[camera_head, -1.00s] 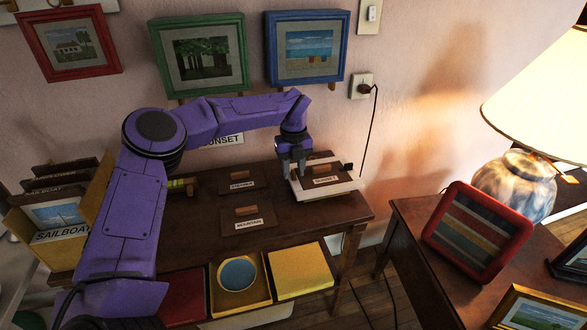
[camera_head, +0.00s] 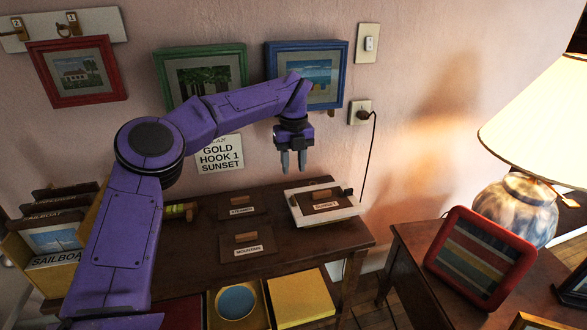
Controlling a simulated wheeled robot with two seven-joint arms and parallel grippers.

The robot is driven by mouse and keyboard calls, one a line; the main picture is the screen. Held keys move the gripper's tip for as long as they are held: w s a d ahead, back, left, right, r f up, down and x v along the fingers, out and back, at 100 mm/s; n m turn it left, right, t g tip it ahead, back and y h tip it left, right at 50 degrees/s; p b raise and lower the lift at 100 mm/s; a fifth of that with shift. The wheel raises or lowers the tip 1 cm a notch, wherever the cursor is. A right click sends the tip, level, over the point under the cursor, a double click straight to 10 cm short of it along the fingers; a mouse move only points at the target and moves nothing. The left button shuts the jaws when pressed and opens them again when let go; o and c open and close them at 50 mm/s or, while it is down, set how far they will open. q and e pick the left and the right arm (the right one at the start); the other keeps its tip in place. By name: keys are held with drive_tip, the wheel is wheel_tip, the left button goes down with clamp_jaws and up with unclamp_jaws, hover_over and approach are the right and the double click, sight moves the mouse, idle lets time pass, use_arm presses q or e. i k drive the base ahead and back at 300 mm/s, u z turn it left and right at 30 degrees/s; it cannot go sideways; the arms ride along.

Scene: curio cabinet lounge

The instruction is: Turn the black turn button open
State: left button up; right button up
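A white-edged case (camera_head: 344,212) with a brown lid (camera_head: 309,207) stands at the right end of the dark wooden table. The lid has a wooden handle (camera_head: 321,194) and a white label too blurred to read surely. A small black piece (camera_head: 348,191), which looks like the turn button, sits at the lid's right edge; its exact angle is too small to tell. My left gripper (camera_head: 293,164) hangs above the case's left part, fingers pointing down, apart and empty, touching nothing. My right gripper is not in view.
Two brown lids labelled STEAMING (camera_head: 236,206) and MOUNTAIN (camera_head: 262,246) lie left of the case. A black cord (camera_head: 368,150) hangs from the wall outlet behind it. A side table with a lamp (camera_head: 513,196) and a red frame (camera_head: 465,262) stands at right.

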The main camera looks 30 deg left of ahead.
sight(350, 192)
drive_tip(key=k, duration=1)
